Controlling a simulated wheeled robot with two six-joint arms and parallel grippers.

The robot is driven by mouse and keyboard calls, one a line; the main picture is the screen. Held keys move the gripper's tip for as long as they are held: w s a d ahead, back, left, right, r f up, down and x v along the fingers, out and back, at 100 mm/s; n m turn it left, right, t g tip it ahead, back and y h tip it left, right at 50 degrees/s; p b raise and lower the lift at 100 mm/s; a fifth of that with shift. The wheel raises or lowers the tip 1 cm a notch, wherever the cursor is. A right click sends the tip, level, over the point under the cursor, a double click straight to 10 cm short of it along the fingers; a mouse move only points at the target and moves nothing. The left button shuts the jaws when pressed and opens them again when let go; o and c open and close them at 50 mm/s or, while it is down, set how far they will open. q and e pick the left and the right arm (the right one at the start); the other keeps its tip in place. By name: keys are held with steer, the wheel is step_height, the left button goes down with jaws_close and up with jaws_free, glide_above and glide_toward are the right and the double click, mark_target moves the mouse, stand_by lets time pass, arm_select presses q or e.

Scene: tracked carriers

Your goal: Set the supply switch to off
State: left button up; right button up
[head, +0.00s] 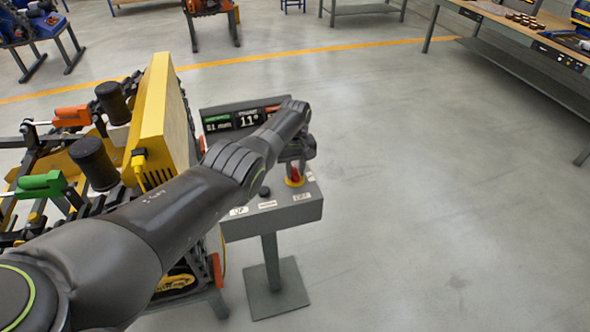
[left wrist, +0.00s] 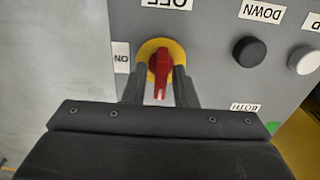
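The supply switch is a red rotary handle (left wrist: 161,72) on a yellow disc on a grey control panel (left wrist: 215,20). An ON label (left wrist: 121,57) lies to its left and an OFF label (left wrist: 166,3) above it in the left wrist view. The handle's slotted end points down in that view, away from OFF. In the head view the switch (head: 294,180) sits near the pedestal's right end. My left gripper (left wrist: 160,88) is at the switch, its two fingers apart on either side of the handle with small gaps visible. Contact cannot be told. My right gripper is not in view.
A black button (left wrist: 250,52) marked DOWN and a white button (left wrist: 304,60) are beside the switch. A display (head: 245,118) stands behind the panel. A yellow carrier with clamps (head: 160,125) is close on the left. The floor to the right is clear.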

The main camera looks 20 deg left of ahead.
mark_target(295, 169)
arm_select(q)
steer(key=shift+o, duration=0.5)
steer(key=shift+f, duration=0.1)
steer(key=shift+r, duration=0.2)
step_height(295, 169, up, 6)
steer(key=shift+r+p, duration=0.1)
steer(key=shift+p, duration=1)
step_height(295, 169, up, 11)
steer(key=b, duration=0.2)
steer(key=shift+s, duration=0.1)
